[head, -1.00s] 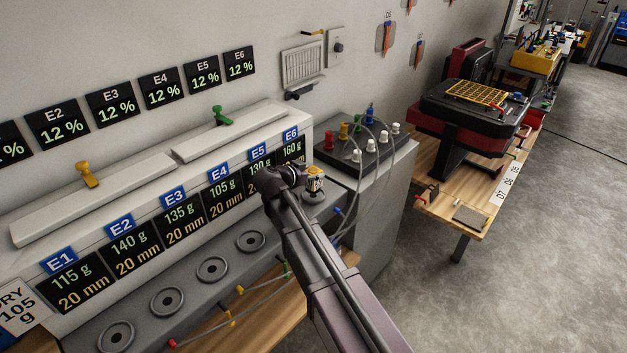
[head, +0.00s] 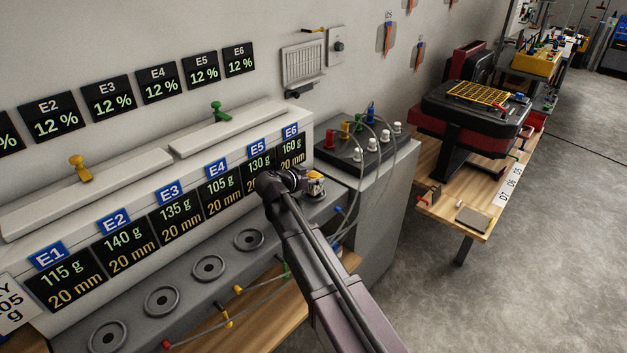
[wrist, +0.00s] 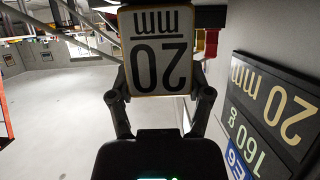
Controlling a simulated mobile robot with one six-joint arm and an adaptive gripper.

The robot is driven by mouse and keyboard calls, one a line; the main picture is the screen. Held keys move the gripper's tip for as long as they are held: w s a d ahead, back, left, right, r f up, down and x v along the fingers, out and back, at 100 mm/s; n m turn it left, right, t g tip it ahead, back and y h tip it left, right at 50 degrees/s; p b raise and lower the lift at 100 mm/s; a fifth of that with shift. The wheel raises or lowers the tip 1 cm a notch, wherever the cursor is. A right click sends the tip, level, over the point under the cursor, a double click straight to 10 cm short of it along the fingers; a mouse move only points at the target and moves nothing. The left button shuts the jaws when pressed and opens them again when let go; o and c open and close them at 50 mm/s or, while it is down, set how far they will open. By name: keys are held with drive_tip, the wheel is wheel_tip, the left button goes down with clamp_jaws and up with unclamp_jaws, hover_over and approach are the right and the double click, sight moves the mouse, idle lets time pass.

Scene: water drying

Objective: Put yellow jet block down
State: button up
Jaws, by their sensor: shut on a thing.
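The jet block (wrist: 158,52) shows in the wrist view as a pale face marked "20 mm" upside down, with a thin yellowish edge. My gripper (wrist: 160,88) is shut on it, a finger on each side. In the head view, a small white and yellow piece (head: 316,185), seemingly this block, shows just right of my wrist, at the E6 end of the grey ledge (head: 190,292). My fingers are mostly hidden there by my arm. I cannot tell whether the block touches the ledge. The E6 sign (head: 291,150) reads 160 g, 20 mm and stands close by.
Several round ring seats (head: 249,239) line the ledge toward E1. A grey cabinet with coloured knobs (head: 371,145) and hanging cables is just right of my gripper. A wooden bench (head: 440,205) with a black and red machine stands further right, with open floor beside it.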

drive_tip(key=shift+f, duration=0.2)
drive_tip(key=o, duration=1.3)
drive_tip(key=shift+c, duration=0.2)
drive_tip(key=shift+r, duration=0.3)
drive_tip(key=p+v, duration=0.4)
drive_tip(key=v, duration=0.8)
drive_tip(key=shift+p, duration=0.3)
